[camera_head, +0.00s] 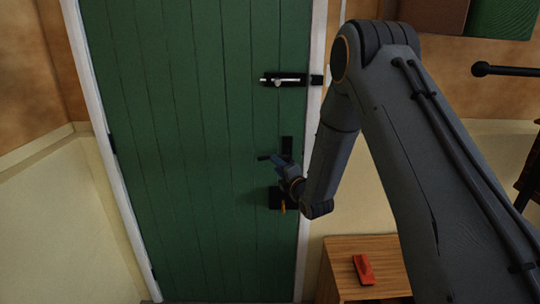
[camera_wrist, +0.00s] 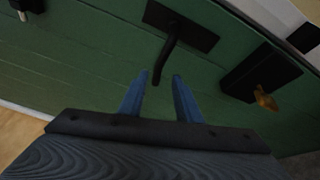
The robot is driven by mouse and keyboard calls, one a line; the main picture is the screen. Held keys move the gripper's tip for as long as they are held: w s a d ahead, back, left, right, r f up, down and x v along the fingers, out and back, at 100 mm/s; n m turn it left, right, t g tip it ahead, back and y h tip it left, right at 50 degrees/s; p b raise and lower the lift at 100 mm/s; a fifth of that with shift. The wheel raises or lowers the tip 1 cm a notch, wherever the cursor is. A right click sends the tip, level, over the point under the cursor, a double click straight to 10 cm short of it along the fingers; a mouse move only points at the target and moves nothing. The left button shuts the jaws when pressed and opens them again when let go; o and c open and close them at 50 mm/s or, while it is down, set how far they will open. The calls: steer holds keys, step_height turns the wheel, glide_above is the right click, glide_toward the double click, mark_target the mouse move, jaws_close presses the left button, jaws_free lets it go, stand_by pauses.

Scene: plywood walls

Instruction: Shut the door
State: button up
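The green plank door (camera_head: 180,120) fills the middle of the head view, between white frame posts. It looks close to flush with the frame; I cannot tell whether a small gap remains. Its black lever handle (camera_head: 265,157) sits near the right edge; the lever and its plate (camera_wrist: 180,25) also show in the wrist view. My gripper (camera_head: 279,160) is at the handle. In the wrist view its two blue fingers (camera_wrist: 159,75) are apart, with the lever's free end between or just beyond their tips. I cannot tell whether they touch it.
A sliding bolt (camera_head: 285,80) is above the handle. A black lock with a brass key (camera_wrist: 265,97) is below it. A wooden cabinet (camera_head: 345,250) with a red object (camera_head: 363,269) stands right of the door. A dark rod with a knob (camera_head: 482,69) juts in at right.

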steer(key=shift+p+x, duration=1.15)
steer(key=shift+x, duration=2.65)
